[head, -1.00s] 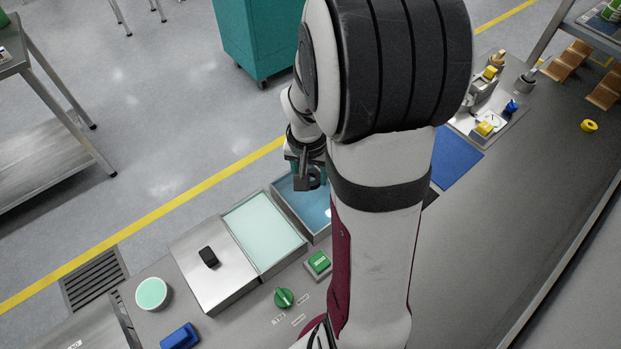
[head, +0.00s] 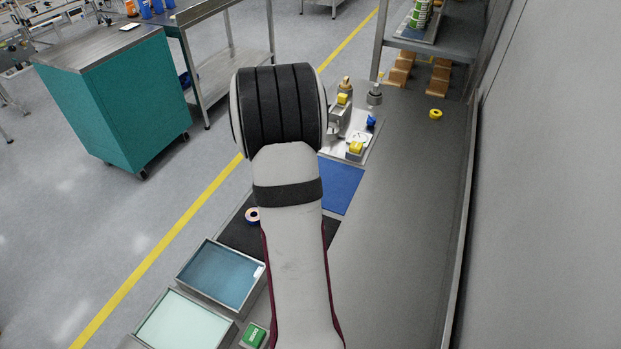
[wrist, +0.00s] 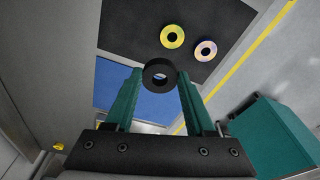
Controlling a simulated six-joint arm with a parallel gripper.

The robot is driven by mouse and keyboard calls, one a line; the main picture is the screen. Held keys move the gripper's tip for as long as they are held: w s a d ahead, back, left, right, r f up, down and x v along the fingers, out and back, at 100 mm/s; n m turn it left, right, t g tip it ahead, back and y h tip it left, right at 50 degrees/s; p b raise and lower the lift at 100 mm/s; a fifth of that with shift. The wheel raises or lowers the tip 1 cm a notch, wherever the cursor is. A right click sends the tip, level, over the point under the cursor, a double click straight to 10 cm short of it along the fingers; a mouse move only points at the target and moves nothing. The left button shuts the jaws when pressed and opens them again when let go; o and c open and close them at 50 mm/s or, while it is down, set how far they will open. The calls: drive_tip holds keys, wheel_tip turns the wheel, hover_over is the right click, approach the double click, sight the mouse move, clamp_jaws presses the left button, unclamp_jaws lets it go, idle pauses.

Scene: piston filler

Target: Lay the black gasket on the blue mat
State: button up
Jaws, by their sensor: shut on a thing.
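My gripper (wrist: 160,80) is shut on the black gasket (wrist: 148,70), a thick ring held between the two green fingertips in the wrist view. The blue mat (wrist: 112,84) shows behind the fingers in the wrist view, below the dark mat there. In the head view the blue mat (head: 342,187) lies on the bench just right of my arm and is partly covered by it. My gripper and the gasket are hidden behind my arm in the head view. The gasket appears held above the surface, apart from the mat.
A dark mat (head: 237,237) holds a yellow ring (wrist: 172,36) and a pale purple-orange ring (wrist: 206,50). Beyond the blue mat stands a fixture with yellow and blue parts (head: 355,148). A blue liquid tray (head: 222,275) is nearer.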

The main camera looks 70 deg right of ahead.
drive_tip(key=s+d+m, duration=0.3)
drive_tip(key=s+d, duration=1)
drive_tip(key=w+f, duration=0.2)
drive_tip(key=w, duration=0.1)
drive_tip(key=w+f, duration=0.3)
drive_tip(key=w, duration=0.1)
drive_tip(key=w+d+f, duration=0.1)
drive_tip(key=w+f, duration=0.1)
drive_tip(key=w, duration=0.2)
drive_tip(key=shift+f, duration=0.25)
drive_tip(key=shift+w+f, duration=0.1)
drive_tip(key=shift+f, duration=1.9)
drive_tip(key=o, duration=1.3)
drive_tip(key=shift+f, duration=0.1)
